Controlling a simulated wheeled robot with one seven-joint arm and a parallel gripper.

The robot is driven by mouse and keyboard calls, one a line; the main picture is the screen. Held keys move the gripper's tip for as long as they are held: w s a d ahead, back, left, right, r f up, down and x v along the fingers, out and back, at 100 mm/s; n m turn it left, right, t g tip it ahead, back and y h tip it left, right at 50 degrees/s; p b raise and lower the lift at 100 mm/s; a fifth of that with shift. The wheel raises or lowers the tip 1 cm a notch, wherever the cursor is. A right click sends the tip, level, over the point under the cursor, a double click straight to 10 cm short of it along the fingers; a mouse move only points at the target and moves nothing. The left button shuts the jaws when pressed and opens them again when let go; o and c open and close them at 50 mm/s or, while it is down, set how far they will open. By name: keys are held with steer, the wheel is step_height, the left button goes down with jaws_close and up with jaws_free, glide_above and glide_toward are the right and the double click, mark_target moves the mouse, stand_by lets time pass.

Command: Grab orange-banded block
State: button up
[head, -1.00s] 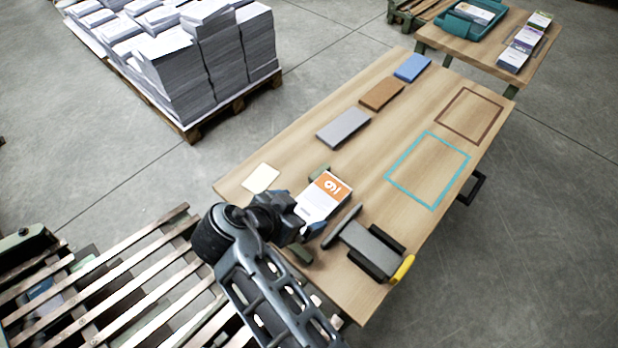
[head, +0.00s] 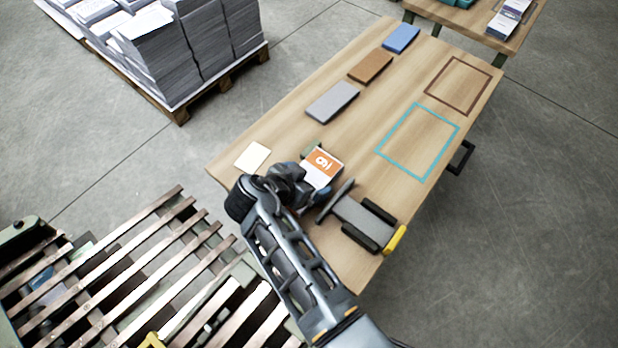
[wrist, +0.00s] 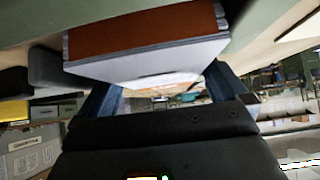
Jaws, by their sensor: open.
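The orange-banded block (head: 325,162), white with an orange band and a printed mark, is on the wooden table's near part in the head view. My gripper (head: 311,185) is open at the block's near end and hides part of it. In the wrist view the block (wrist: 145,57) fills the upper middle, with its orange-brown band at the top. The blue fingers of my gripper (wrist: 163,92) show on either side of its lower part. I cannot tell whether they touch it.
A grey tool with a yellow end (head: 395,239) lies just right of the block. A cream card (head: 252,156) lies to its left. Grey (head: 332,102), brown (head: 370,67) and blue (head: 401,38) pads lie farther back. Teal (head: 418,142) and brown outlined areas are empty.

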steer(key=shift+c, duration=0.2)
steer(key=c, duration=0.9)
steer(key=shift+r, duration=0.1)
steer(key=shift+c, duration=0.2)
